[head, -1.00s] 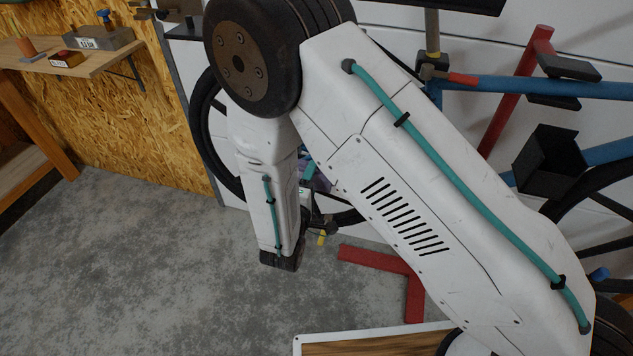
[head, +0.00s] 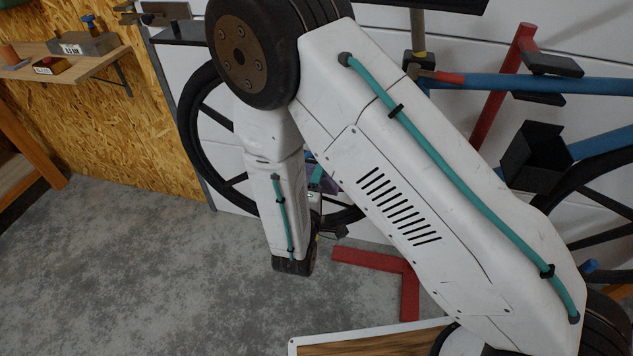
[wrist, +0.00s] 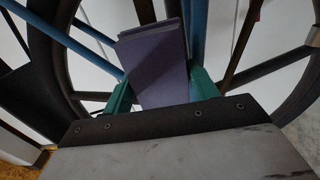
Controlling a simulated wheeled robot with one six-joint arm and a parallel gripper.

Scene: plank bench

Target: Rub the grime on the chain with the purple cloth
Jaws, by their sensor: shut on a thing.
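My gripper (wrist: 160,90) has teal fingers, one on each side of the purple cloth (wrist: 157,58), and is shut on it. The cloth looks like a flat, folded pad standing up from the fingers in the wrist view. In the head view only a small part of the cloth (head: 325,181) shows between my arm links. The bicycle's dark wheel (head: 187,120) and spokes lie behind the cloth. I cannot make out the chain or its grime in either view; my arm hides much of that area. I cannot tell whether the cloth touches anything.
The bike's blue frame (head: 540,85) is at the right, with a black box-like holder (head: 530,155) below it. A red stand foot (head: 405,285) lies on the grey floor. A wooden shelf (head: 65,68) holds small items at far left. Open floor lies at lower left.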

